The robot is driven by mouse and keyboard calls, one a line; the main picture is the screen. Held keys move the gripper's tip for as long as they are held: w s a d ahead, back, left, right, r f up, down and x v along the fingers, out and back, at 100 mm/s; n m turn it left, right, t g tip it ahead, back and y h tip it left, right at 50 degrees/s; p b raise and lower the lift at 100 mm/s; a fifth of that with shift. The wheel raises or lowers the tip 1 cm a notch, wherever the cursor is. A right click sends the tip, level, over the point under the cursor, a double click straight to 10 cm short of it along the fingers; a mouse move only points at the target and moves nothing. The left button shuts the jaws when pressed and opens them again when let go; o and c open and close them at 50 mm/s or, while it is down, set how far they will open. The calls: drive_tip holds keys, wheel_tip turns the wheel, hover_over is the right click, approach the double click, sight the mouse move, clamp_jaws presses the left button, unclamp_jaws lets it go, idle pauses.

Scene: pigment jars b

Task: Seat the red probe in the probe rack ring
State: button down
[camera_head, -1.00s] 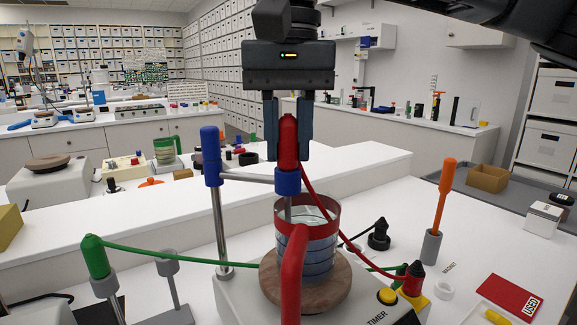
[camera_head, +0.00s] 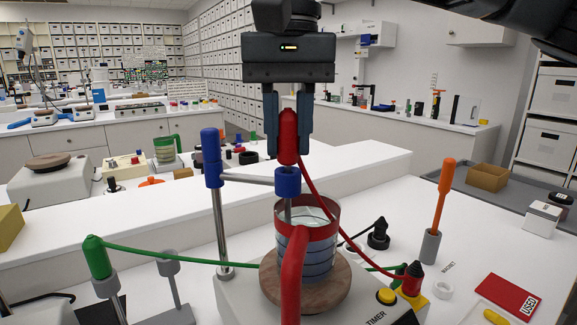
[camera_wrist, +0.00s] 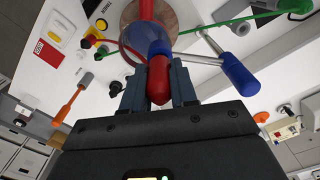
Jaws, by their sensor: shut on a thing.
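The red probe (camera_head: 289,138) is upright between the fingers of my gripper (camera_head: 289,140), which is shut on its handle. It also shows in the wrist view (camera_wrist: 157,82). Its red handle is just above the blue collar (camera_head: 287,182) of a stand, with a small gap. A thin grey shaft shows below the collar, reaching into the beaker (camera_head: 308,262). A red cable (camera_head: 340,225) runs from the probe to the right. The probe rack appears to be grey holders at lower left: one holds the green probe (camera_head: 97,256), the other ring (camera_head: 167,267) looks empty.
The beaker stands on a brown hot plate disc (camera_head: 318,298), with a red handle at its front. The blue-topped stand post (camera_head: 212,160) rises left of the beaker. A green cable (camera_head: 170,257) crosses between green probe and beaker. An orange tool (camera_head: 442,195) stands upright at right.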

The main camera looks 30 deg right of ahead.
drive_tip(key=shift+r, duration=0.35)
wheel_tip(320, 180, up, 16)
drive_tip(key=p, duration=0.9)
drive_tip(key=shift+r, duration=0.2)
idle(1.6)
idle(0.5)
